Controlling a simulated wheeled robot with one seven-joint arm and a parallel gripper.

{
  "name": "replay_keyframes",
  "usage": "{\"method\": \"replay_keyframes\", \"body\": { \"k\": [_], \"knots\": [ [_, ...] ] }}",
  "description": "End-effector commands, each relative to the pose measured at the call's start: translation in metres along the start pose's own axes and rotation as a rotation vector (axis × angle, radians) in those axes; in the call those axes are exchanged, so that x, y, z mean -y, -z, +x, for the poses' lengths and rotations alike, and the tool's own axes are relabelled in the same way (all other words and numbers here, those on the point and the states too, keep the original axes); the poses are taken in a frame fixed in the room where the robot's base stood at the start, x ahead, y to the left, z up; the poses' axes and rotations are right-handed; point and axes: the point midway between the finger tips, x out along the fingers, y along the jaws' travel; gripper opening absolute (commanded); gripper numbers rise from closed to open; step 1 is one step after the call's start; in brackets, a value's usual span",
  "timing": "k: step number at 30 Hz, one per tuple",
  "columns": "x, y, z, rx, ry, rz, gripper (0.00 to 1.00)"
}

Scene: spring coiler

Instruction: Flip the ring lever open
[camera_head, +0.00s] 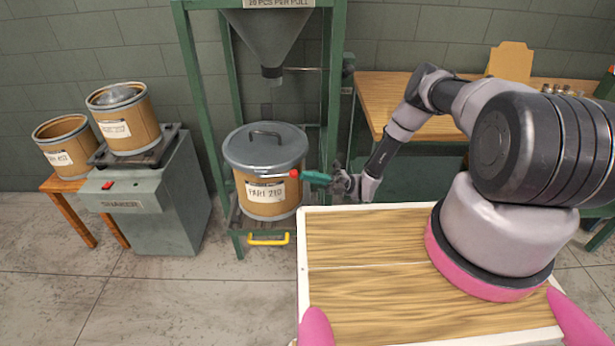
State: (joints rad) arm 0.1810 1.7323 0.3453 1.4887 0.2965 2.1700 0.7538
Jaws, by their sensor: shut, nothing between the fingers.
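The drum (266,201) is tan with a "PART 210" label and stands under the hopper. A grey lid (265,148) with a handle on top covers it. The ring lever (270,176) is a thin pale bar with a red end, lying along the drum's front just below the lid. My gripper (306,176) reaches in from the right, its teal fingers shut and empty. The fingertips are right beside the lever's red end; I cannot tell whether they touch it.
A green frame holds the hopper (270,38) above the drum. A yellow handle (268,240) sticks out low in front. A wooden table (385,92) is behind my arm. The front-left floor is clear.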

Motion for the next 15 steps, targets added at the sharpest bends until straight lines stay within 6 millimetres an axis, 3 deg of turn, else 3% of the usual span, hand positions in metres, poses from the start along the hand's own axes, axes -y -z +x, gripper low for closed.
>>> {"method": "replay_keyframes", "body": {
  "k": [15],
  "knots": [
    [-0.0004, 0.0001, 0.0069, -0.001, 0.003, 0.001, 0.0]
  ]
}}
